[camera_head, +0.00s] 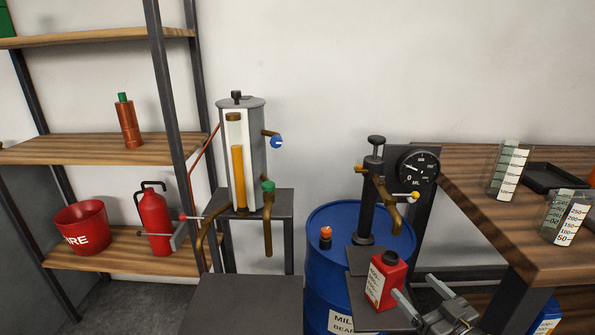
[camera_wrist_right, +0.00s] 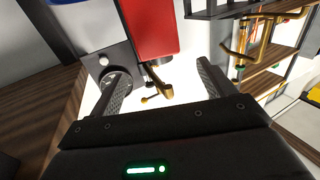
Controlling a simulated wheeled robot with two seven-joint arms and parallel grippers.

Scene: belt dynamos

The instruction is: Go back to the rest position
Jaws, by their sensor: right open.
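My right gripper (camera_head: 418,294) is at the lower middle right of the head view, its two grey fingers apart with nothing between them. A red bottle with a dark cap and white label (camera_head: 385,281) stands upright on a small dark platform (camera_head: 366,315), just left of and beyond the fingertips. In the right wrist view the open fingers (camera_wrist_right: 160,72) frame an empty gap. The red bottle (camera_wrist_right: 150,30) lies beyond them, and its clearance from the fingers is hard to judge. My left gripper is not in view.
A blue barrel (camera_head: 325,270) with a pump (camera_head: 372,200) and dial gauge (camera_head: 418,167) stands behind the bottle. A wooden table (camera_head: 480,220) with measuring beakers (camera_head: 508,170) is at right. A glass-column dispenser (camera_head: 240,150) and shelf with a fire extinguisher (camera_head: 154,222) stand left.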

